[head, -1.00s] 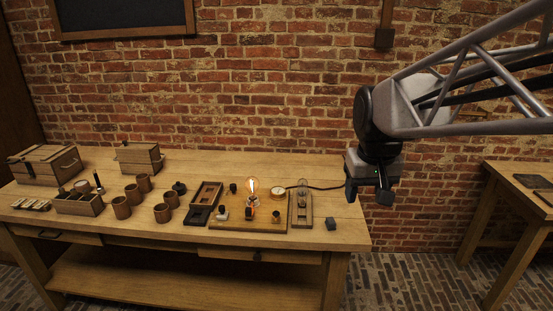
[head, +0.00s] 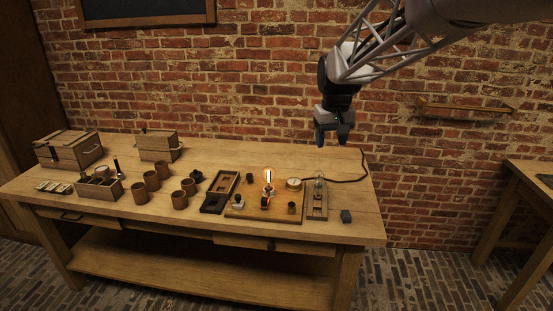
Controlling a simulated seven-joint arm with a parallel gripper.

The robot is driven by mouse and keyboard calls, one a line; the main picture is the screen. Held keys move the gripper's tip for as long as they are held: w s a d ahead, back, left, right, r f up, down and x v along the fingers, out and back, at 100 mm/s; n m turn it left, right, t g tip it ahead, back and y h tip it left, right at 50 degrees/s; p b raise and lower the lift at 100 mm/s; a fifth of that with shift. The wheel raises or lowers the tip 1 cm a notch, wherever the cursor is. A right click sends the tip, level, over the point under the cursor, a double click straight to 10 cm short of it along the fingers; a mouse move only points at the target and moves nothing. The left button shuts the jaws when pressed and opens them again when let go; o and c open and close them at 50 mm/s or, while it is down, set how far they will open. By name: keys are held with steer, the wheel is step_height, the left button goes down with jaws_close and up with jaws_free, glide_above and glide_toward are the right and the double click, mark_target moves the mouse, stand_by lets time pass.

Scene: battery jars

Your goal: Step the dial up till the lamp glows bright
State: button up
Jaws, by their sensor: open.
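The lamp (head: 269,175) is a clear bulb that glows warm orange-white on a wooden board (head: 240,213) on the workbench. A small dark knob (head: 265,203), which may be the dial, sits just in front of the lamp. Its marks are too small to read. A round brass gauge with a pale face (head: 294,184) stands right of the lamp. My gripper (head: 333,142) is open and empty, fingers pointing down, in the air above the bench's back right part. It is apart from the board and everything on it.
A narrow wooden stand with a glass piece (head: 318,198) stands right of the board, with a dark block (head: 346,216) beyond it. A black cable (head: 350,180) runs along the back right. Several brown jars (head: 152,180), a wooden caddy (head: 86,189) and two boxes (head: 70,150) fill the left.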

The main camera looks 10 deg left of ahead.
steer(key=w+a+f+n, duration=0.1)
steer(key=w+a+f, duration=0.4)
steer(key=w+a, duration=0.2)
steer(key=w+a+f+n, duration=0.1)
steer(key=w+a+f, duration=0.5)
steer(key=w+a, duration=0.2)
steer(key=w+a+f+n+g, duration=0.1)
steer(key=w+a+f, duration=0.5)
steer(key=w+a, duration=0.2)
steer(key=shift+w+a, duration=0.1)
steer(key=shift+w, duration=1.15)
steer(key=n, duration=0.1)
glide_toward(249, 174)
steer(key=shift+s+d+f, duration=0.2)
steer(key=shift+d+f, duration=0.2)
steer(key=shift+w+a+f, duration=0.2)
steer(key=shift+a+f, duration=0.25)
steer(key=shift+f, duration=0.05)
steer(key=shift+f, duration=0.15)
steer(key=shift+f, duration=3.8)
steer(key=c, duration=0.9)
